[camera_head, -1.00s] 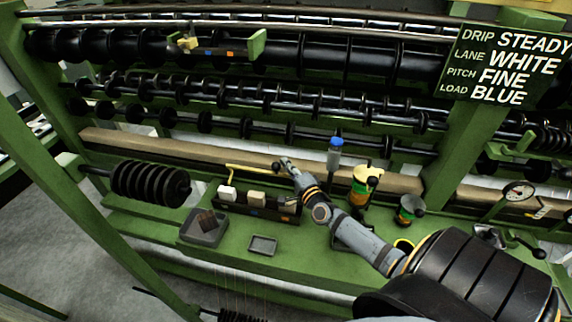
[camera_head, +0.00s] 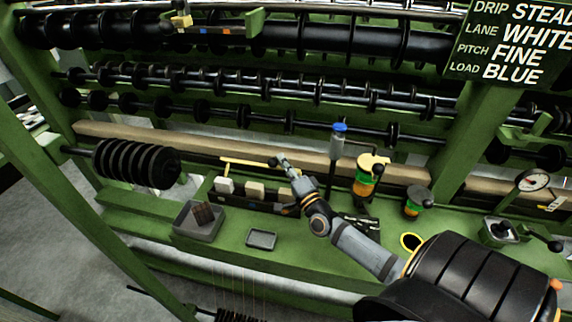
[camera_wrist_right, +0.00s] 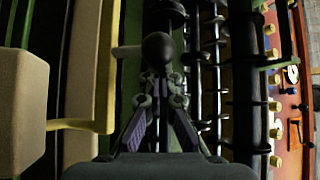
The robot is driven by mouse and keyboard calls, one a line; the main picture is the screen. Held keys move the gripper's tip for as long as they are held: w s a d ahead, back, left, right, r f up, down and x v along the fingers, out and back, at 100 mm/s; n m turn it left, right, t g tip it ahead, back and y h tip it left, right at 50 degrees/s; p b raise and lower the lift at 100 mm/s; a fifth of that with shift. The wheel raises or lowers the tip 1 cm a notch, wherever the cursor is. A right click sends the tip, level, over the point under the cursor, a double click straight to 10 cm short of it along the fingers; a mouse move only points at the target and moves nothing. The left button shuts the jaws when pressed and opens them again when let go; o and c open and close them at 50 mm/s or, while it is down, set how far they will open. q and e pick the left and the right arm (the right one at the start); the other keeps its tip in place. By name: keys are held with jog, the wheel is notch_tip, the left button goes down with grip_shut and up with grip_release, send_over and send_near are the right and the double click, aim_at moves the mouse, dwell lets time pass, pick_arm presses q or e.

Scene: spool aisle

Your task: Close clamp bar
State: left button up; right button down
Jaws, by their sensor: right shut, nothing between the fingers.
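The clamp bar (camera_head: 245,161) is a thin yellow bar above a dark rack with pale blocks. Its black ball knob (camera_head: 273,162) is at its right end, and the ball shows large in the right wrist view (camera_wrist_right: 158,47). My right gripper (camera_head: 283,160) is right beside the knob in the head view. In the wrist view its shut, empty fingers (camera_wrist_right: 160,85) point at the ball, which is just beyond their tips; I cannot tell whether they touch. The yellow bar (camera_wrist_right: 103,75) is left of the fingers there. My left gripper is not in view.
A grey tray with a brown block (camera_head: 198,222) and a small grey tray (camera_head: 262,239) are on the green bench. Black discs (camera_head: 137,163) are at left.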

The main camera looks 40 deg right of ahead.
jog(key=a+n+b, duration=0.1)
jog(key=s+a+f+n+t+y+b, duration=0.1)
jog(key=s+a+t+b, duration=0.1)
jog(key=b, duration=0.1)
jog(key=shift+s+f+n, duration=0.25)
jog(key=shift+f+n, duration=0.05)
jog(key=shift+n, duration=0.1)
pick_arm(q)
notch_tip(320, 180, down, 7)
jog(key=b, duration=0.1)
pick_arm(e)
jog(key=shift+s+a+f, duration=0.45)
jog(key=shift+s+a, duration=0.1)
jog(key=shift+a, duration=0.1)
jog(key=shift+s+a+f, duration=0.4)
jog(key=shift+s+a, duration=0.15)
jog(key=shift+a, duration=0.1)
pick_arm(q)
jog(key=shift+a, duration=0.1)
pick_arm(e)
jog(key=shift+s+f, duration=0.1)
